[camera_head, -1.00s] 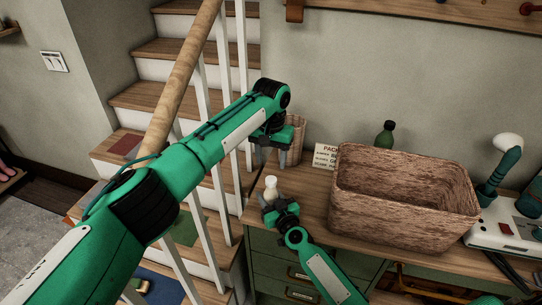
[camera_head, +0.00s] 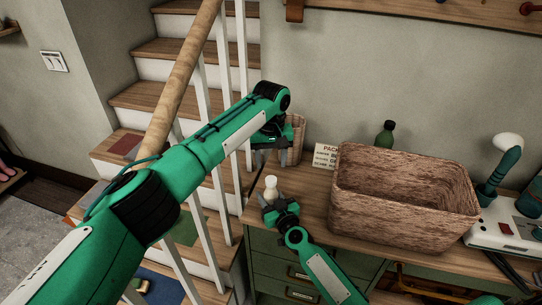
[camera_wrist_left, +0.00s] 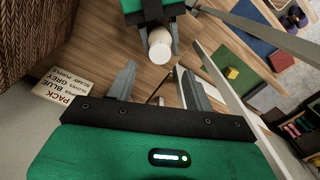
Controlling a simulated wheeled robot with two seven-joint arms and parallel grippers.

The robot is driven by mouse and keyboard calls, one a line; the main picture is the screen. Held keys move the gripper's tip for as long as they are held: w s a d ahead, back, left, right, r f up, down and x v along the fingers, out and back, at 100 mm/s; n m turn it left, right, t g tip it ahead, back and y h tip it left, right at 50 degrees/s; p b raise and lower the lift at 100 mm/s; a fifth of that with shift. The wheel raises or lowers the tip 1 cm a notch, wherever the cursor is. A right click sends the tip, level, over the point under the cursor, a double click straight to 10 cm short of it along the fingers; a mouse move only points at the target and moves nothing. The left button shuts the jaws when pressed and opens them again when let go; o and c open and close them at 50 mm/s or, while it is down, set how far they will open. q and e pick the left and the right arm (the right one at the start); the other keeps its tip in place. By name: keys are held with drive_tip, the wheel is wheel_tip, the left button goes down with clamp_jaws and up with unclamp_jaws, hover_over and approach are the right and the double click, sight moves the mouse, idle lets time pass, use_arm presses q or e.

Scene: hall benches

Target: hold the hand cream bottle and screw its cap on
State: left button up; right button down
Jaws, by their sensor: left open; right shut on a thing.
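The hand cream bottle shows as a small white cylinder (camera_head: 270,184) standing up out of my right gripper (camera_head: 271,201) at the bench's left end. The right gripper is shut on it and hides its lower part. The left wrist view shows the white bottle (camera_wrist_left: 160,48) end-on between the right gripper's fingers (camera_wrist_left: 157,32). My left gripper (camera_head: 271,157) is open above the bottle, apart from it. Its spread fingers (camera_wrist_left: 158,84) hold nothing in the left wrist view. I cannot tell the cap from the bottle.
A large woven basket (camera_head: 400,220) stands to the right on the wooden bench. Behind are a green bottle (camera_head: 385,135), a small basket (camera_head: 298,130) and a printed card (camera_head: 324,155). A stair railing (camera_head: 187,75) runs close on the left.

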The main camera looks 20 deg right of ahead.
sight(271, 179)
use_arm(q)
wheel_tip(271, 179, down, 7)
drive_tip(key=shift+r, duration=0.1)
idle(0.4)
drive_tip(key=c, duration=1)
drive_tip(key=m, duration=1.1)
drive_tip(key=o, duration=1)
drive_tip(key=shift+o, duration=0.2)
